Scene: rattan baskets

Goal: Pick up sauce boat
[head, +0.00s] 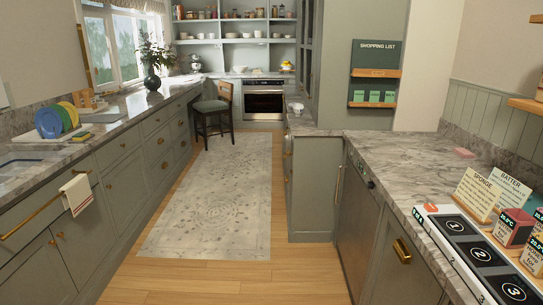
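I cannot make out a sauce boat for certain in the head view. A small whitish object (297,107) sits at the near end of the middle counter section, too small to identify. Another small white item (196,64) stands on the far left counter, also too small to tell. Neither of my grippers shows in the head view.
A marble counter (395,150) runs along the right, with a numbered white panel (480,253), cards and small boxes. The left counter holds a sink (18,170), colored plates (52,122) and a vase (152,83).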

